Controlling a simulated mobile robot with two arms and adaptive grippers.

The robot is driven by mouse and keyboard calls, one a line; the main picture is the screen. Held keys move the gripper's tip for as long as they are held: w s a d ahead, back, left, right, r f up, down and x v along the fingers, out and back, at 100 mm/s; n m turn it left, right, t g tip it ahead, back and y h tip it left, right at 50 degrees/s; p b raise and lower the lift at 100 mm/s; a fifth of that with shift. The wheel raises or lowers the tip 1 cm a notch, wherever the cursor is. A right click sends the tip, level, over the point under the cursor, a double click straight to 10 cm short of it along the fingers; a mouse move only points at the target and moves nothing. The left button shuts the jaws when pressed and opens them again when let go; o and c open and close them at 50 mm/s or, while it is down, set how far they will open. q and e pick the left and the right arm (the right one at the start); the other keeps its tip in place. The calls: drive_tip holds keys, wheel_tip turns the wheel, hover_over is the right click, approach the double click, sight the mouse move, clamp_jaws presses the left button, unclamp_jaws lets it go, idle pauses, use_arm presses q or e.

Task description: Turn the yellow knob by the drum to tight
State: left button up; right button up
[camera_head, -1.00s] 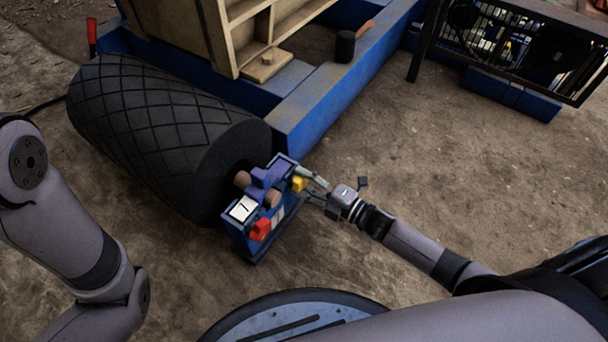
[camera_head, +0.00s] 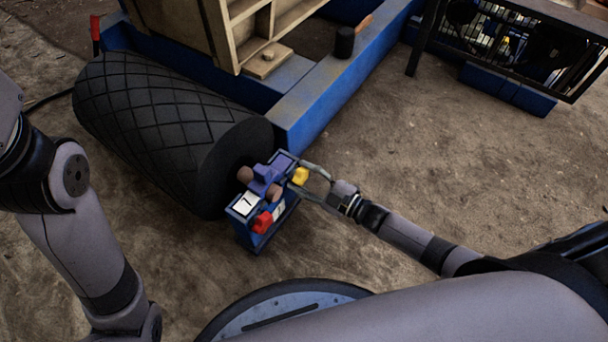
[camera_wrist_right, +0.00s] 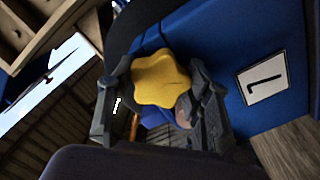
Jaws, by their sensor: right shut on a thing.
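The yellow knob (camera_head: 300,176) sits on the side of a small blue stand (camera_head: 250,236) at the end of the black drum (camera_head: 165,125). My right gripper (camera_head: 308,180) reaches it from the right, with its fingers around it. In the right wrist view the yellow, lobed knob (camera_wrist_right: 161,79) lies between the two grey fingers of the gripper (camera_wrist_right: 155,100), which is shut on it.
A red knob (camera_head: 262,222) and brown rollers (camera_head: 274,193) are on the same stand. A blue frame beam (camera_head: 335,90) runs behind the drum, with a black-headed hammer (camera_head: 345,42) on it. A black cage (camera_head: 510,45) stands at the back right. Bare ground lies to the right.

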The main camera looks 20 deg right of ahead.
drive_tip(key=shift+f, duration=0.1)
idle(0.4)
drive_tip(key=o, duration=1.1)
drive_tip(key=shift+o, duration=0.2)
drive_tip(key=shift+s, duration=0.1)
drive_tip(key=v, duration=1.2)
